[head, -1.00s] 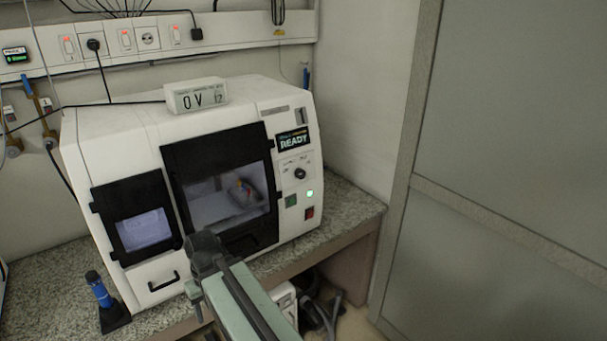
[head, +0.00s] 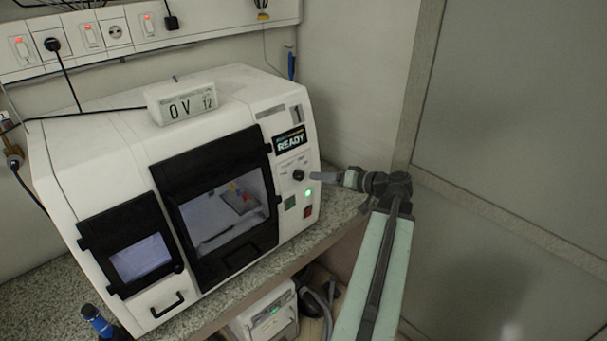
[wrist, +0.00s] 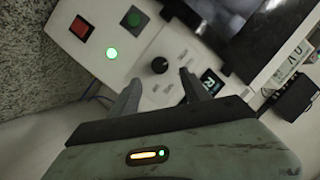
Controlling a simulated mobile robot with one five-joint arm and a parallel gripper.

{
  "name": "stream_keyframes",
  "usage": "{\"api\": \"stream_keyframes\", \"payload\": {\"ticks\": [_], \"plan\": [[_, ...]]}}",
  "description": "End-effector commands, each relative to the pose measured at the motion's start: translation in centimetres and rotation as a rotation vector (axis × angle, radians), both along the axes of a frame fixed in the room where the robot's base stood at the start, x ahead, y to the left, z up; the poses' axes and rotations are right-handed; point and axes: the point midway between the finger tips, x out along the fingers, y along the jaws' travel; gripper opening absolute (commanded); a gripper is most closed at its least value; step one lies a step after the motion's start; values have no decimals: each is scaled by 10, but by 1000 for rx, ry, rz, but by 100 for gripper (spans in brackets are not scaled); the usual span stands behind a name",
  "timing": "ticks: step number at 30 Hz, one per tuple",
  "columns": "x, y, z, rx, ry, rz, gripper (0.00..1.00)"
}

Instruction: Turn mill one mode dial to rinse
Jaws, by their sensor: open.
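The mill (head: 100,165) is a white machine on the counter, with a "1" mark and a lit READY display (head: 291,140). Its black round mode dial (head: 298,175) is on the right part of the front panel. The dial also shows in the wrist view (wrist: 160,66), with small labels around it too blurred to read. My gripper (head: 318,177) is just right of the dial in the head view. In the wrist view my gripper (wrist: 158,82) is open, with its fingers apart and the dial between and just beyond the tips. I cannot tell whether either finger touches it.
Below the dial are a lit green lamp (head: 308,193), a green button (head: 290,202) and a red switch (head: 308,211). A small display box (head: 181,102) sits on top. A grey panel (head: 520,120) stands to the right. A blue-handled tool (head: 97,320) is at front left.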

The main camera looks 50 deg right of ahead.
Motion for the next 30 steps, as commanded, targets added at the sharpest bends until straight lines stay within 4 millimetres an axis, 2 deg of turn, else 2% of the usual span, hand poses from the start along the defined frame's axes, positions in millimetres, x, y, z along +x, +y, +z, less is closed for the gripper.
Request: {"api": "stream_keyframes", "payload": {"ticks": [12, 16, 23, 25, 29, 30], "plan": [[61, 9, -23, 1, 4, -1, 54], [69, 10, -24, 2, 4, -3, 54], [70, 11, -24, 2, 4, -5, 54], [70, 11, -24, 2, 4, -5, 40], [69, 10, -24, 2, 4, -5, 4], [69, 10, -24, 2, 4, -5, 0]]}}
